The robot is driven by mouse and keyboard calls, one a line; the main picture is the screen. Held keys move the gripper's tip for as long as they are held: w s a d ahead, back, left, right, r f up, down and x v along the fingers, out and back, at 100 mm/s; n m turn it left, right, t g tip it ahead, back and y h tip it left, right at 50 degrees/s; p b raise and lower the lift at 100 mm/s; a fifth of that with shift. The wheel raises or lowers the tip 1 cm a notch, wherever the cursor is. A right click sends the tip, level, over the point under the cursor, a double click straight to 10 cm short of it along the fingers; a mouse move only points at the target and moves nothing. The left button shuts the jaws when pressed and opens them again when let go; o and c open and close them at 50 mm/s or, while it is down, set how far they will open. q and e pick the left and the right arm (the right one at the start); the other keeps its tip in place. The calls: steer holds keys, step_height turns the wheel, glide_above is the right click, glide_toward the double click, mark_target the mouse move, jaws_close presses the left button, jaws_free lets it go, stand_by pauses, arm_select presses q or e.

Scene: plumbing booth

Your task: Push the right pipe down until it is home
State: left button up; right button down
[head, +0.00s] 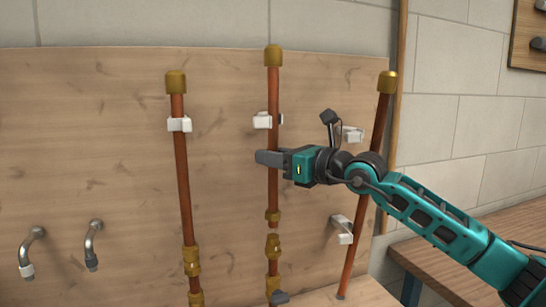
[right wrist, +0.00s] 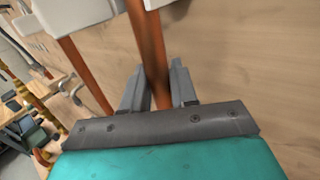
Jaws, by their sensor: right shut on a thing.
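Three copper pipes with brass caps stand along a wooden panel. The right pipe (head: 379,122) leans, its top to the right and its foot on the ledge, beside two white clips. My right gripper (head: 270,159) is shut around the middle pipe (head: 273,95), below its white clip (head: 263,121). In the right wrist view the middle pipe (right wrist: 151,50) passes between the fingers (right wrist: 158,88). My left gripper is not in view.
The left pipe (head: 183,165) stands in its clip (head: 179,125) above brass fittings (head: 191,261). Empty-looking white clips (head: 352,134) are near the right pipe. Two bent metal spouts (head: 92,245) are at lower left. A wooden bench (head: 470,240) is at right, behind my arm.

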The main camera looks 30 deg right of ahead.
mark_target(277, 182)
step_height(277, 182, down, 4)
steer(key=b, duration=0.4)
steer(key=shift+f, duration=0.2)
steer(key=shift+f+b, duration=0.35)
steer(key=shift+b, duration=0.2)
steer(key=shift+f, duration=0.15)
steer(key=shift+a, duration=0.1)
steer(key=c, duration=1)
jaws_free()
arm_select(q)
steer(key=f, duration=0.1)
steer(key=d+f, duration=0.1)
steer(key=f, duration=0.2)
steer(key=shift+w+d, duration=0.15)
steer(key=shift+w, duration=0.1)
